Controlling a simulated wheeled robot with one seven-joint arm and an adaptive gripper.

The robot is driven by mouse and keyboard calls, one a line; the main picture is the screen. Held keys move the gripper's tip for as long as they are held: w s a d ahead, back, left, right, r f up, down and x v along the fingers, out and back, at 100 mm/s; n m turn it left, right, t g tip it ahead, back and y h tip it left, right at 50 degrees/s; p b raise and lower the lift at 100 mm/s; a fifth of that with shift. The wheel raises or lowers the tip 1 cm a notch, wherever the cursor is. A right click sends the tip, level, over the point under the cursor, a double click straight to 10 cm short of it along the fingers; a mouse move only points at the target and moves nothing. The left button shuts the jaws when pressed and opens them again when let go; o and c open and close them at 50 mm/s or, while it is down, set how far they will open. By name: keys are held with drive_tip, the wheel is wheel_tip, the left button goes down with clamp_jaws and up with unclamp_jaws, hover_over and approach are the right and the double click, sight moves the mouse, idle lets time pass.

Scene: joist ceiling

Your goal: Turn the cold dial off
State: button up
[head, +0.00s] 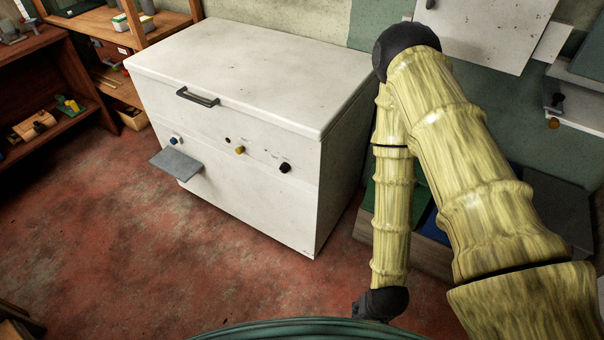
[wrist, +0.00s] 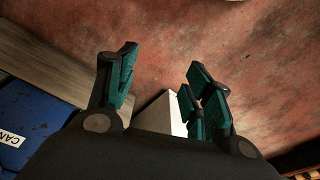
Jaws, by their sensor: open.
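A white chest freezer (head: 225,90) with a closed lid stands on the floor. Its front carries a blue knob (head: 176,140) at the left, a yellow knob (head: 239,150) in the middle and a black knob (head: 285,168) at the right. The labels are too small to read, so I cannot tell which knob is the cold dial or how it is set. My gripper (wrist: 162,70) is open and empty in the wrist view, over the floor. In the head view it hangs low, right of the freezer and apart from the knobs, mostly hidden by my arm.
A grey shelf plate (head: 176,165) juts from the freezer front below the blue knob. A blue bin (wrist: 30,125) and a wooden board (wrist: 45,65) lie left in the wrist view. Wooden shelves (head: 50,60) stand at left. The red floor (head: 190,260) before the freezer is clear.

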drive_tip(key=w+a+f+m+t+b, duration=0.2)
drive_tip(key=w+a+m+t+b, duration=0.15)
drive_tip(key=w, duration=0.55)
drive_tip(key=w+a+f+m+t+b, duration=0.25)
drive_tip(key=w+m, duration=0.25)
drive_tip(key=w, duration=0.4)
drive_tip(key=m+t+h+b, duration=0.9)
drive_tip(key=m+b, duration=1)
drive_tip(key=m, duration=1.3)
approach(283, 171)
drive_tip(key=shift+n+g+h, duration=0.25)
drive_tip(key=shift+g+h, duration=0.55)
drive_tip(key=shift+g, duration=0.1)
drive_tip(key=x, duration=0.3)
drive_tip(key=b+x, duration=0.1)
drive_tip(key=x, duration=0.2)
drive_tip(key=a+x, duration=0.1)
drive_tip(key=x, duration=0.2)
drive_tip(key=shift+w+r, duration=0.4)
drive_tip(key=shift+w, duration=0.15)
drive_tip(key=c, duration=1)
